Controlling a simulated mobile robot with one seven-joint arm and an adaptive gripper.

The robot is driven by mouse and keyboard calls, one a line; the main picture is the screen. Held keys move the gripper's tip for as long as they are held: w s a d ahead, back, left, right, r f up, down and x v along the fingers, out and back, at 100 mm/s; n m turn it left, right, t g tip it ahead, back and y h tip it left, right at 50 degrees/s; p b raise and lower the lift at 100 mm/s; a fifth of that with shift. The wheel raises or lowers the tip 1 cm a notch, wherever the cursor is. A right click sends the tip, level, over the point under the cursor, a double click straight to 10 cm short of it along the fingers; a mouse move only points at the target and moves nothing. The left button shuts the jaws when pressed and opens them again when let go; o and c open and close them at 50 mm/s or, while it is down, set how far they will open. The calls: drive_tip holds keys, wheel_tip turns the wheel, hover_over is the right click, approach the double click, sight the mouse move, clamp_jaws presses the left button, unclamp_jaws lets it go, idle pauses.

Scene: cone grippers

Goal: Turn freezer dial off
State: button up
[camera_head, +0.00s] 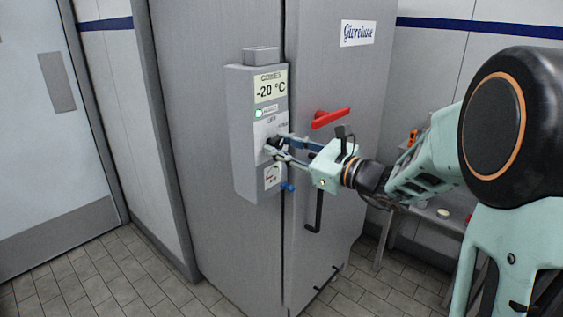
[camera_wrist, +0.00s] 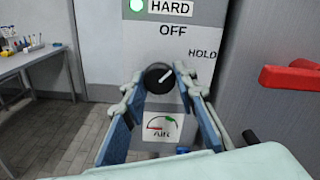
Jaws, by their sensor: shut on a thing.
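The freezer dial (camera_wrist: 158,77) is a round black knob with a white pointer line. In the wrist view the pointer is tilted to the upper right, between the OFF label (camera_wrist: 173,29) above and the HOLD label (camera_wrist: 203,53) at the right. My gripper (camera_head: 272,147) is shut on the dial, with one finger on each side of it; the fingers also show in the wrist view (camera_wrist: 159,84). The dial sits on the grey control box (camera_head: 243,150) on the freezer front. In the head view the fingers mostly hide the dial.
A green light (camera_wrist: 136,5) is lit beside HARD. The display (camera_head: 270,86) reads -20 °C. A red handle (camera_head: 331,117) and a black door handle (camera_head: 315,212) are right of the box. A small blue knob (camera_head: 288,187) is below. A cluttered bench (camera_wrist: 30,60) stands at the left in the wrist view.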

drive_tip(key=n+b, duration=0.1)
drive_tip(key=b, duration=0.2)
drive_tip(key=n+b, duration=0.2)
drive_tip(key=b, duration=0.1)
drive_tip(key=n+b, duration=0.2)
drive_tip(key=shift+f+b, duration=0.3)
drive_tip(key=shift+b, duration=0.1)
drive_tip(key=n+b, duration=0.2)
drive_tip(key=b, duration=0.1)
drive_tip(key=shift+r, duration=0.15)
drive_tip(key=shift+n+b, duration=0.35)
drive_tip(key=shift+n, duration=0.05)
drive_tip(key=shift+r, duration=0.2)
drive_tip(key=o, duration=1.2)
drive_tip(key=shift+c, duration=0.2)
drive_tip(key=shift+d, duration=0.15)
drive_tip(key=v, duration=1.2)
